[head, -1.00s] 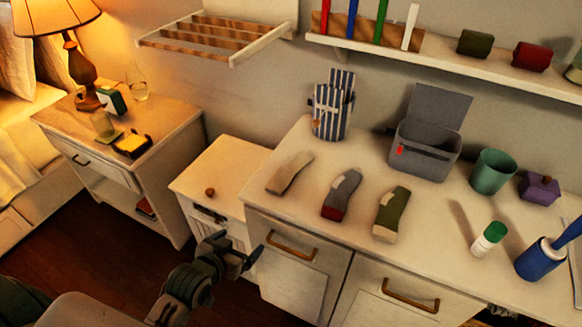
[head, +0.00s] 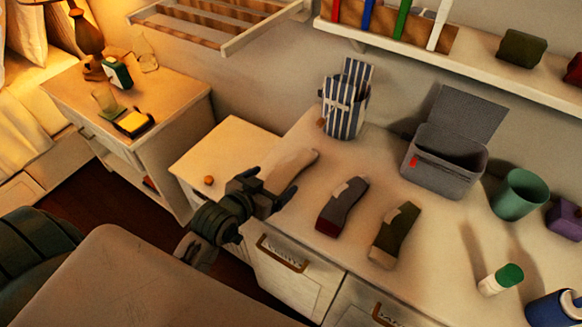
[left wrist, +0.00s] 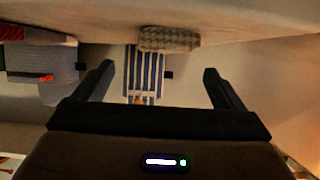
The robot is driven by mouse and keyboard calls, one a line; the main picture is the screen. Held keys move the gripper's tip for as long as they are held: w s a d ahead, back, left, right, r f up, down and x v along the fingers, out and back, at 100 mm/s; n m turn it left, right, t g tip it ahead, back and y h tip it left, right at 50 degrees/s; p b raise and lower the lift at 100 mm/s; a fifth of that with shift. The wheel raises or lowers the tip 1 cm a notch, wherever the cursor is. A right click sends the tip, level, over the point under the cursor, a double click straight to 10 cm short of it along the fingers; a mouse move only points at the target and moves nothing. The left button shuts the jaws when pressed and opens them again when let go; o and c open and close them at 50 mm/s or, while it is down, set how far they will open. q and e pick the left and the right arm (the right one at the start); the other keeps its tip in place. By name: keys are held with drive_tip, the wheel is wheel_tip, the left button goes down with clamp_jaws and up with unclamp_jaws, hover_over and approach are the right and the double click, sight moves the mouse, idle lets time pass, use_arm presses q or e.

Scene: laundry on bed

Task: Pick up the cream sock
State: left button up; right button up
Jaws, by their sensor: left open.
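The cream sock (head: 294,165) lies flat on the white dresser top, the leftmost of three socks in a row. Its near end is partly hidden behind my left gripper (head: 275,188) in the head view. That gripper is open and empty, with its fingers close to the sock's near end at the dresser's front left edge. In the left wrist view, a ribbed beige end that looks like the cream sock (left wrist: 168,39) shows beyond the open fingers (left wrist: 157,88), not between them. My right gripper is not in view.
A grey and burgundy sock (head: 342,205) and a green sock (head: 395,235) lie to the right. A striped bag (head: 345,108) and a grey open box (head: 445,160) stand behind.

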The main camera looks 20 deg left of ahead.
sight(288, 170)
use_arm(q)
drive_tip(key=p+x, duration=0.1)
drive_tip(key=x, duration=0.6)
drive_tip(key=shift+r, duration=0.2)
drive_tip(key=shift+c, duration=0.2)
drive_tip(key=c, duration=1)
